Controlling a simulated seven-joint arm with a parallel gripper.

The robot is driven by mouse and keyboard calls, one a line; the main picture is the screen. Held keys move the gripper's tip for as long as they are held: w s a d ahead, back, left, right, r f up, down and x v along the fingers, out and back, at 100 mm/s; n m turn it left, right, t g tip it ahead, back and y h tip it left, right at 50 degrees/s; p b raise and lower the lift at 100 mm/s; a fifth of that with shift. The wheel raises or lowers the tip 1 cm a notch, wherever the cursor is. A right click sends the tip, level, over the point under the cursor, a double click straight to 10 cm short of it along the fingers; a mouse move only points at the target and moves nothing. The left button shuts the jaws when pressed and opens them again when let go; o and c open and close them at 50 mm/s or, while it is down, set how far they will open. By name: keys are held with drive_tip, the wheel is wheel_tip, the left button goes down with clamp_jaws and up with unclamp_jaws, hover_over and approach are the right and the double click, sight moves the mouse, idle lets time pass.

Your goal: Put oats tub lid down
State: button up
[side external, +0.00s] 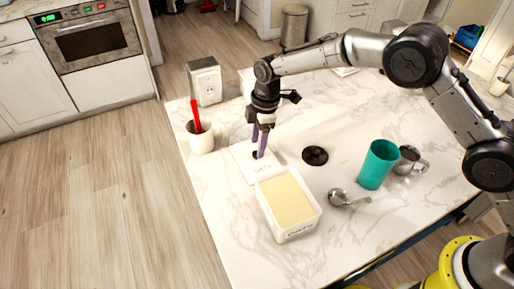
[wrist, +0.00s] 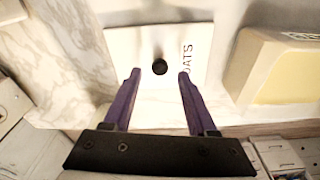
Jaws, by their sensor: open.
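The oats tub lid (side external: 243,155) is a white square plate with a small dark knob. It appears to lie flat on the marble counter beside the tub. In the wrist view the lid (wrist: 128,45) shows the lettering "OATS" on its right side. My gripper (side external: 260,155) points down over the lid with its purple fingers. In the wrist view my gripper (wrist: 160,73) is open, with the knob (wrist: 160,67) between the fingertips and a gap on each side. The oats tub (side external: 294,231) is white, rectangular and uncovered, with pale yellow contents. It also shows in the wrist view (wrist: 240,60).
A white cup (side external: 200,142) with a red utensil stands left of the lid. A white box (side external: 205,82) stands behind it. A teal cup (side external: 379,165), metal mug (side external: 408,161) and metal scoop (side external: 339,198) are at right. A black round item (side external: 315,155) lies mid-counter.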

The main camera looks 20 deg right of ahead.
wheel_tip(320, 180, up, 9)
drive_tip(key=d, duration=0.1)
drive_tip(key=shift+s+d+r, duration=0.1)
drive_tip(key=s+d+r+m+t, duration=0.3)
drive_tip(key=s+d+r+m, duration=0.5)
drive_tip(key=s+d+r, duration=0.7)
drive_tip(key=s+d+f+m+t, duration=0.1)
drive_tip(key=s+d+m, duration=0.3)
drive_tip(key=s, duration=0.6)
drive_tip(key=s+d+f+m+t+h, duration=0.1)
drive_tip(key=s+d+m, duration=0.3)
drive_tip(key=s, duration=0.6)
drive_tip(key=shift+s+d+f, duration=0.2)
drive_tip(key=shift+s+d, duration=0.2)
drive_tip(key=shift+d, duration=0.25)
